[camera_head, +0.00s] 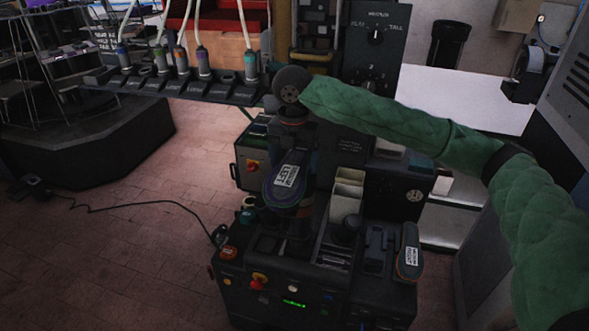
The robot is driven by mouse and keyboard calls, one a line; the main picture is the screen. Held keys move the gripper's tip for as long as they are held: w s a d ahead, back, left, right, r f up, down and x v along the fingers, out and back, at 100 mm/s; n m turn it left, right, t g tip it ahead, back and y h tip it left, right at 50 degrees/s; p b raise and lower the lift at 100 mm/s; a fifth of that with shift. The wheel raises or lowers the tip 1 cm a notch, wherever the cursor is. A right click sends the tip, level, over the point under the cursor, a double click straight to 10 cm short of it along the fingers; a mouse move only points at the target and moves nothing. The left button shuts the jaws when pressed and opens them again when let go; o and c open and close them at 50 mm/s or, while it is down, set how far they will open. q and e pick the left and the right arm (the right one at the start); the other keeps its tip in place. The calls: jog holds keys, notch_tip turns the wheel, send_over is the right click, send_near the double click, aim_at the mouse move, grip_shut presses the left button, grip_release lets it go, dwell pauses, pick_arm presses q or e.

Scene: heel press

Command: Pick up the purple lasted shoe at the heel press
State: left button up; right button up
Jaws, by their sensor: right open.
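The purple lasted shoe (286,186) sits on the heel press (285,262), sole side up. It has a dark sole face, a white label and a purple rim. My right arm, in a green quilted sleeve, reaches in from the right. My right gripper (292,138) hangs from the round dark wrist, open, just behind and above the far end of the shoe. It is dark and small, so I cannot tell whether its fingers touch or flank the shoe. My left gripper is not in view.
A second labelled shoe with an orange edge (408,252) rests on the press's right side. A pale bin (346,195) stands right of the purple shoe. A rack of colour-capped tools (180,84) is at the back left. A cable (130,207) crosses the open brick floor.

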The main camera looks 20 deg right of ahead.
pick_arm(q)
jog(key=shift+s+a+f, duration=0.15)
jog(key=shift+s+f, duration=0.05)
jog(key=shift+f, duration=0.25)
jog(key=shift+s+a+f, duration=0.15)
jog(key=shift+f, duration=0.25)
pick_arm(e)
jog(key=shift+f, duration=1.05)
jog(key=shift+c, duration=0.3)
jog(key=c, duration=1.4)
jog(key=shift+c, duration=0.7)
jog(key=shift+r, duration=0.1)
